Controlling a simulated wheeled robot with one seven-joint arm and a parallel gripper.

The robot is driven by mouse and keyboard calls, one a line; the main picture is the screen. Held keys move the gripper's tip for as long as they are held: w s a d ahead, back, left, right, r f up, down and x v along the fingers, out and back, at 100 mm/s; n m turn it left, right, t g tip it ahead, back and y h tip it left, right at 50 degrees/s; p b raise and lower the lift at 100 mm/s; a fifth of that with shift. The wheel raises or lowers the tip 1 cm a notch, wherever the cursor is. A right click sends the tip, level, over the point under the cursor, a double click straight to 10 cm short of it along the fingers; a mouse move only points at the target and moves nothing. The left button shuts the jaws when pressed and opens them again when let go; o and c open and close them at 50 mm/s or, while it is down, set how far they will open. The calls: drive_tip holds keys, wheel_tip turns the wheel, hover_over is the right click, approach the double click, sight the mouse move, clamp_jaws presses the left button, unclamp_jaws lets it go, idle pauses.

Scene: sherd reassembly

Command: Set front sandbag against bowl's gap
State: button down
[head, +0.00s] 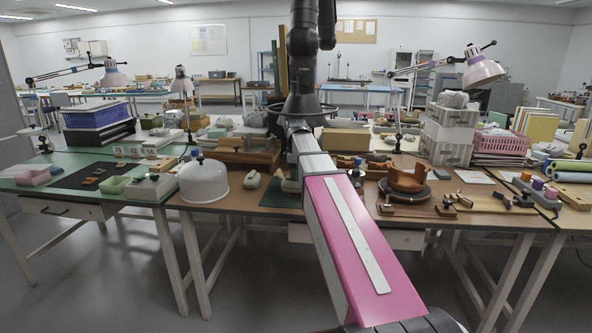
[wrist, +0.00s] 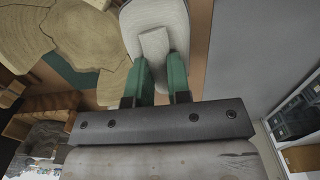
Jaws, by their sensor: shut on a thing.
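In the wrist view my gripper (wrist: 162,72) has green fingertips shut on the raised grip block of a pale grey sandbag (wrist: 180,14). A tan, cracked form of several fitted pieces (wrist: 90,42) lies just left of the sandbag, over a green mat (wrist: 68,70); it looks like the bowl, but its gap is not clear. The sandbag is close beside it; I cannot tell if they touch. In the head view my arm hides the gripper and most of that area. A grey sandbag (head: 252,180) stands on the table left of the arm.
In the head view a white dome (head: 204,181) stands left of the grey bag. Wooden boxes (head: 248,153) line the back. In the wrist view the table edge and floor (wrist: 240,60) are at right.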

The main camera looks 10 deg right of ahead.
sight(296, 186)
drive_tip(key=shift+f, duration=2.5)
drive_tip(key=shift+f, duration=0.2)
drive_tip(key=c, duration=1)
unclamp_jaws()
